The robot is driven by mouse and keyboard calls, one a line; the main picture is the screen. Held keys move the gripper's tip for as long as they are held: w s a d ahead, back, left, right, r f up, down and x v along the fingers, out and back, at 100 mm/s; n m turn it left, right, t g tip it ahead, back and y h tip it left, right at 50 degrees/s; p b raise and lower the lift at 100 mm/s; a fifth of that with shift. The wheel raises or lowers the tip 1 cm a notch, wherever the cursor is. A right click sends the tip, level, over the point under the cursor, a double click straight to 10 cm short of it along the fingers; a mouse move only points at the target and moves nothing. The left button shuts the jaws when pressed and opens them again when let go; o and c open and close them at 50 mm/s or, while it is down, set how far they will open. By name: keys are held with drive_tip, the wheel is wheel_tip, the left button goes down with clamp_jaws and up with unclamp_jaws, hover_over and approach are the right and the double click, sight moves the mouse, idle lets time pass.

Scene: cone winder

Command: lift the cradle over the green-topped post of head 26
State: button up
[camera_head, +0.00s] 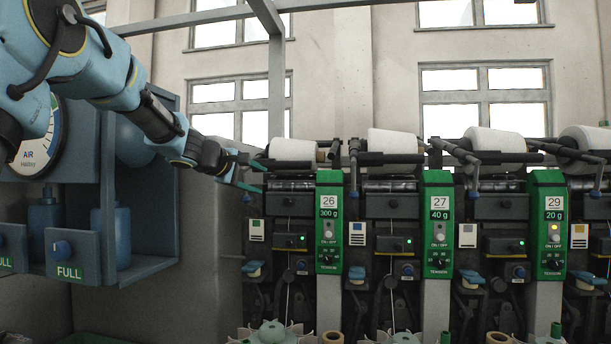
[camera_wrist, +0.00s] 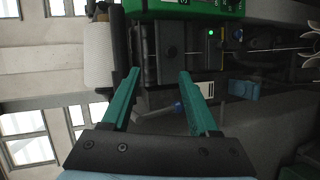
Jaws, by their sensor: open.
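The green-topped post of head 26 (camera_head: 329,222) stands right of my gripper, with a green panel on a pale lower part. The cradle (camera_head: 290,164) is a black bar lying along a white cone (camera_head: 300,149), left of and behind the post's top. My gripper (camera_head: 257,178) has teal fingers and is at the left end of this head, open and empty. In the wrist view the open fingers (camera_wrist: 159,73) point toward the head's dark front. The white cone (camera_wrist: 98,55) and black cradle bar (camera_wrist: 120,42) are at upper left; a green panel (camera_wrist: 190,7) crosses the top.
Heads 27 (camera_head: 438,222) and 29 (camera_head: 553,222) follow to the right with their own cones. A grey metal frame (camera_head: 277,85) rises behind. Spools stand below the heads.

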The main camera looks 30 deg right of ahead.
drive_tip(key=h, duration=0.2)
approach(291, 163)
drive_tip(key=shift+n, duration=0.3)
drive_tip(key=p+x, duration=0.4)
drive_tip(key=x, duration=0.6)
drive_tip(key=shift+f+p, duration=0.1)
drive_tip(key=shift+p, duration=0.2)
drive_tip(key=shift+w+d+f, duration=0.2)
drive_tip(key=shift+w+d, duration=0.1)
drive_tip(key=shift+d, duration=0.2)
drive_tip(key=shift+c, duration=0.4)
clamp_jaws()
